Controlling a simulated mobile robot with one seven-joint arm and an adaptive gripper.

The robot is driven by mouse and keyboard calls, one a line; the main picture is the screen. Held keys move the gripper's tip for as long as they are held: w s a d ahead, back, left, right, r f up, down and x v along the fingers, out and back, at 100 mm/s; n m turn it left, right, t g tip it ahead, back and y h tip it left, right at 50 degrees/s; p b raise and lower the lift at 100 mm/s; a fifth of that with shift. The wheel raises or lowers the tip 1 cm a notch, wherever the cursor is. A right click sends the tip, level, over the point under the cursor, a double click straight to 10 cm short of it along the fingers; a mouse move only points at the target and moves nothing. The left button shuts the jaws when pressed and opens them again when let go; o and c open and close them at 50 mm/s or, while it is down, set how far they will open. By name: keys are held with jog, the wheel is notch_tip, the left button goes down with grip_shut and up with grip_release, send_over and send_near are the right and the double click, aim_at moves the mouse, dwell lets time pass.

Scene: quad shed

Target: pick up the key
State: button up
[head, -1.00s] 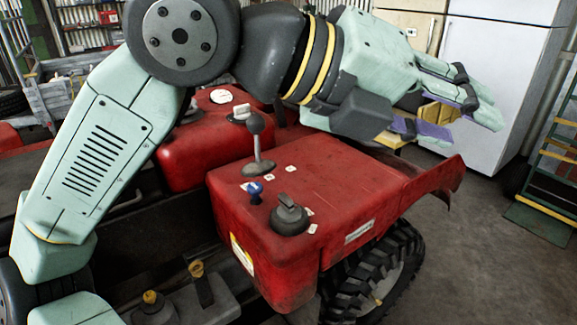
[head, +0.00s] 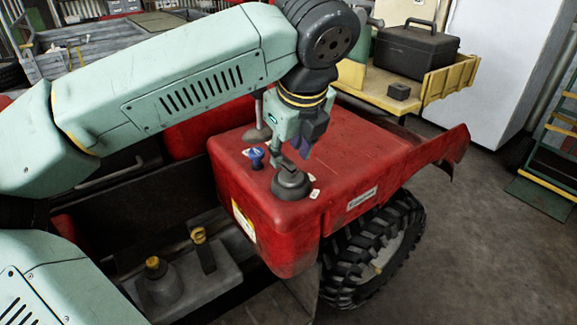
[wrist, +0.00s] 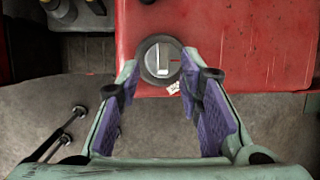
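A dark round switch (head: 291,186) stands on top of the red quad's body. In the wrist view the switch (wrist: 147,68) has a raised grey bar across its middle, which looks like the key (wrist: 163,60). My gripper (head: 293,152) points down just above the switch in the head view and partly hides the bar. In the wrist view my gripper (wrist: 158,75) has its purple-padded fingers spread, one on each side of the switch. Nothing is held between them. I cannot tell whether a finger touches the switch.
A blue knob (head: 256,157) stands close left of the switch, and a grey lever (head: 257,131) rises behind it. A black toolbox (head: 417,52) sits on a yellow rack behind. A black tyre (head: 370,255) is below the red body.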

aim_at(288, 160)
jog(key=p+x, duration=0.1)
jog(key=x, duration=0.4)
jog(key=shift+w+d, duration=0.1)
jog(key=shift+w, duration=0.05)
jog(key=shift+c, duration=0.3)
jog(key=shift+r, duration=0.1)
grip_shut()
